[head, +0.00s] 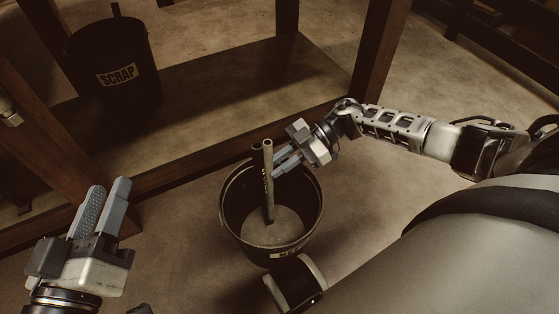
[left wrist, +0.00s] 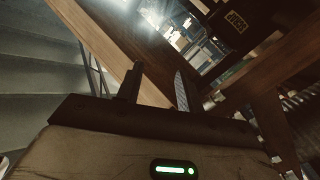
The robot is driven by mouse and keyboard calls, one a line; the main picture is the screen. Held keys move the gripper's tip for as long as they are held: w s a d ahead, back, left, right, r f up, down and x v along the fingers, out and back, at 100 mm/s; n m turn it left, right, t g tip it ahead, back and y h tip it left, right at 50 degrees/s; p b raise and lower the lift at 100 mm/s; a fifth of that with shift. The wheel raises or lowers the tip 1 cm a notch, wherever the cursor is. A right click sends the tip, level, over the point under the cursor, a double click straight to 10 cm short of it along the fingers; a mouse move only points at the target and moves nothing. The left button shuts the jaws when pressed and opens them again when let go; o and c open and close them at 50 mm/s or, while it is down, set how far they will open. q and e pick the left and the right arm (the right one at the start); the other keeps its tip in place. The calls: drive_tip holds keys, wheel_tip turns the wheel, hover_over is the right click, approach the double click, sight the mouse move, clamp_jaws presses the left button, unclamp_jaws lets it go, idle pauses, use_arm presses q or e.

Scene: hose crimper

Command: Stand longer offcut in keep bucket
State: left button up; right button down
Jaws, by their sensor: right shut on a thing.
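The dark keep bucket (head: 230,222) stands on the floor at the middle of the head view, its label partly hidden by a part of my own body. A long, thin, grey-brown offcut (head: 268,185) stands nearly upright in it, its lower end at the pale bucket bottom and its top above the rim. A second tube-like end (head: 256,148) shows just left of its top; I cannot tell if it is a separate piece. My right gripper (head: 275,167) comes in from the right over the rim and is shut on the offcut. My left gripper (head: 104,192) is open and empty, far left of the bucket.
A black scrap bucket (head: 112,92) stands at the upper left, behind a wooden frame rail (head: 165,178). A wooden post (head: 380,50) rises behind my right arm. Bare floor lies between my left gripper and the keep bucket.

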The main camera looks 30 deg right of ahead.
use_arm(q)
drive_tip(key=shift+w+a+r+m+t+h+b, duration=0.1)
drive_tip(key=shift+w+r+m+t+h+b, duration=0.2)
drive_tip(key=shift+r+m+t, duration=0.35)
drive_tip(key=shift+w+a+r+m+t+h+b, duration=0.1)
drive_tip(key=shift+w+r+m+t+h+b, duration=0.25)
drive_tip(key=shift+r, duration=0.55)
drive_tip(key=shift+w+a+r+m+t+h+b, duration=0.1)
drive_tip(key=shift+r+m+t+h+b, duration=0.15)
drive_tip(key=shift+r+m+t+b, duration=0.35)
use_arm(e)
drive_tip(key=shift+f, duration=1.65)
use_arm(q)
drive_tip(key=shift+r, duration=0.2)
use_arm(e)
drive_tip(key=c, duration=1.3)
unclamp_jaws()
use_arm(q)
drive_tip(key=f+n+g+p, duration=0.1)
drive_tip(key=s+f+n+g+y+p, duration=0.1)
drive_tip(key=f, duration=0.1)
drive_tip(key=shift+d+f+n, duration=0.2)
drive_tip(key=shift+f+n, duration=0.05)
drive_tip(key=shift+n, duration=0.05)
use_arm(e)
drive_tip(key=w+v, duration=0.1)
drive_tip(key=v, duration=1.5)
drive_tip(key=shift+s, duration=0.45)
